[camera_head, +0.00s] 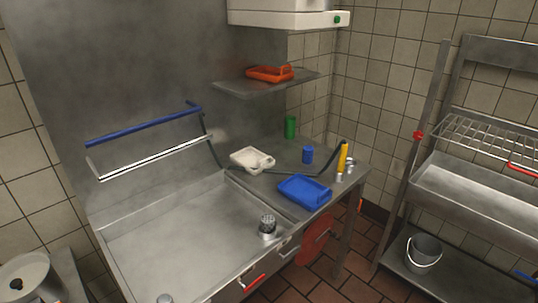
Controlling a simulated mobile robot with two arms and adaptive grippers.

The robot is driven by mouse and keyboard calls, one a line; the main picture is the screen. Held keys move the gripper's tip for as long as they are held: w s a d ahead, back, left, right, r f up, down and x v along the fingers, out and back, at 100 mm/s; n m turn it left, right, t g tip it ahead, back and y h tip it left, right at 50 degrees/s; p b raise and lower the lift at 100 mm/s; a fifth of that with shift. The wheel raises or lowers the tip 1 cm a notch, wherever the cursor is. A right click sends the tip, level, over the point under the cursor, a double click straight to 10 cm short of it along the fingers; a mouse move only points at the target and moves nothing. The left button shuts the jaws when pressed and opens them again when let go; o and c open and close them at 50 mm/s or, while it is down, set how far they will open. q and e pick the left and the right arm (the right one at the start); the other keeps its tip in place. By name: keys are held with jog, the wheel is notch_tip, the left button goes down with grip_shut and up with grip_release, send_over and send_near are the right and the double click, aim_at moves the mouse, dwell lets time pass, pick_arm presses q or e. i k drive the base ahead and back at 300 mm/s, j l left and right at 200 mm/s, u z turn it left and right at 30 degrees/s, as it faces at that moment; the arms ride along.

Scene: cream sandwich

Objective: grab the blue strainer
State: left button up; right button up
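A similar white one (247,158) lies further back and to the left on the same counter. A similar orange-red one (268,74) sits on the wall shelf (240,88) above. Neither of my grippers shows in the head view.
A blue cup (307,155), a green can (290,127) and a yellow-handled sprayer (343,158) with a dark hose stand around the blue strainer. A steel rack (470,195) stands right, with a bucket (424,253) low down. Tiled floor lies between.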

aim_at(308, 150)
jog(key=i+l+u, duration=0.1)
jog(key=u, duration=0.3)
jog(key=l+u, duration=0.4)
jog(key=i+l+u, duration=0.1)
jog(key=l+u, duration=0.45)
jog(key=u, duration=0.25)
jog(key=l+u, duration=0.4)
jog(key=j, duration=0.1)
